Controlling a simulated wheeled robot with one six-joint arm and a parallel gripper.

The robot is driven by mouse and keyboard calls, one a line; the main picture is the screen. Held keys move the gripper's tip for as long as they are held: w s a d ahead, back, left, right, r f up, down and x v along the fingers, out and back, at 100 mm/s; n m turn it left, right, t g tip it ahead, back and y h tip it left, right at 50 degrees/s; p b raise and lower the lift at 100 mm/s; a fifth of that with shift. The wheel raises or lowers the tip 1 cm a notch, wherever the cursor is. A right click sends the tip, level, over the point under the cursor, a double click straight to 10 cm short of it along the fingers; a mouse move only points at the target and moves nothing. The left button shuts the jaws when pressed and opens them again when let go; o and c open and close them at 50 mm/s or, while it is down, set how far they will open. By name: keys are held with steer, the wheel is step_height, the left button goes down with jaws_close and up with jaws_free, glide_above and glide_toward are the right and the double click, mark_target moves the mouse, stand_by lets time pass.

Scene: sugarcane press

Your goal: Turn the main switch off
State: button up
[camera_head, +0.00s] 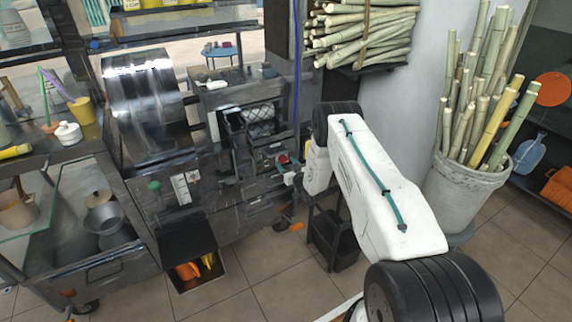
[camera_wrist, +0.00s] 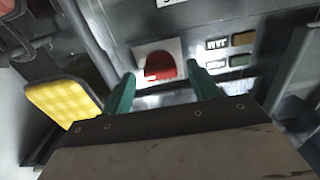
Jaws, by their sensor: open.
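A red switch (camera_wrist: 160,66) on a white plate sits on the grey metal panel in the wrist view. My gripper (camera_wrist: 164,88) is open and empty, with one green finger low on each side of the switch. The fingertips look close to the panel; I cannot tell whether they touch it. In the head view my arm reaches toward the sugarcane press (camera_head: 155,110), and its end is mostly hidden by the arm. A small red part (camera_head: 283,159) shows near the arm's end; I cannot tell whether it is the same switch.
An orange button (camera_wrist: 243,38) and a green button (camera_wrist: 240,61) with labels sit right of the switch. A yellow textured pad (camera_wrist: 62,102) is close to the left finger. A bucket of cane (camera_head: 465,195) stands at right. Tiled floor (camera_head: 235,270) lies open in front of the press.

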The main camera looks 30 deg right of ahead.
steer(key=shift+w, duration=0.45)
steer(key=c, duration=1)
